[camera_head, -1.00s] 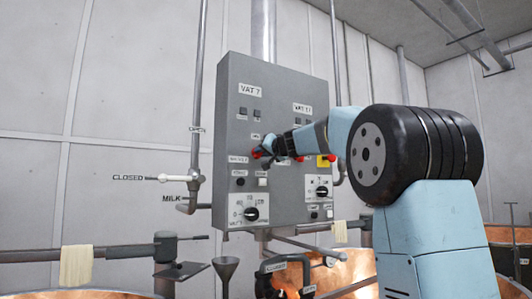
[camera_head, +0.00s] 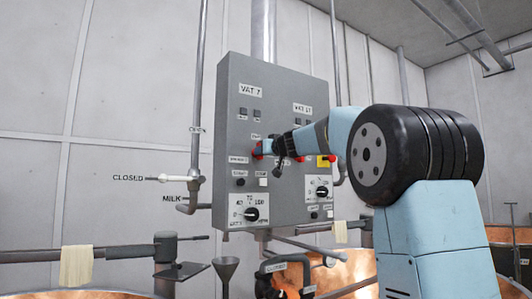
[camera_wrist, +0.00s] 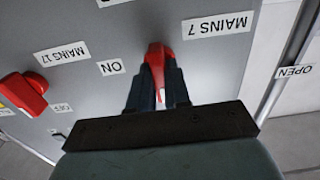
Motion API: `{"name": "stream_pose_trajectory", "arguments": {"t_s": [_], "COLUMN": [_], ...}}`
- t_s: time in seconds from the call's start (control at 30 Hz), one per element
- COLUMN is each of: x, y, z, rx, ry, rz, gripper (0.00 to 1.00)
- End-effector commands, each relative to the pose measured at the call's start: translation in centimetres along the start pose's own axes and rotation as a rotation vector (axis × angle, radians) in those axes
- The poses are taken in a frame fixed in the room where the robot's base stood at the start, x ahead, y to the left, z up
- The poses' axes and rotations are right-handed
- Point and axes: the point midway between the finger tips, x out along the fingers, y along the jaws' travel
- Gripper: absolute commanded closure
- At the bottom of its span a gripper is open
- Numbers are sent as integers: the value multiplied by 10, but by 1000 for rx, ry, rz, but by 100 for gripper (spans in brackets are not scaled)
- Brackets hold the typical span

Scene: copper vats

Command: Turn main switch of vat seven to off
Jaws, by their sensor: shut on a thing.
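The red main switch of vat 7 (camera_wrist: 158,58) is on the grey panel under the MAINS 7 label (camera_wrist: 217,25), which reads upside down in the wrist view. My gripper (camera_wrist: 156,92) has its dark fingers closed on both sides of the red handle. The handle points roughly along the fingers, and an ON label (camera_wrist: 112,67) is to its left. In the head view my gripper (camera_head: 268,149) is at the panel below the VAT 7 sign (camera_head: 250,90), and it mostly hides the switch.
A second red switch (camera_wrist: 24,94), for MAINS 17, is close by on the same panel. A VAT 7 dial (camera_head: 249,214) is lower on the panel. A pipe with a white CLOSED handle (camera_head: 163,178) stands left of the panel.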

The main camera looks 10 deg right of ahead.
Motion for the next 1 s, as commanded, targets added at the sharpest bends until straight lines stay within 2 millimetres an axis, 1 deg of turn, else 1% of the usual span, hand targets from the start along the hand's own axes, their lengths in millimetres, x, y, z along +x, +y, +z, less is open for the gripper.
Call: {"name": "stream_pose_trajectory", "arguments": {"t_s": [0.03, 0.37, 0.4, 0.63, 1.0], "x": [4, 4, 4, 3, 2], "y": [1, 2, 2, 1, -1], "z": [9, 9, 9, 6, 2], "rx": [-1, -2, -2, -2, -3], "ry": [-13, -13, -13, -9, -3], "rz": [-1, -1, -1, -1, -2], "gripper": [100, 100, 80, 58, 57]}}
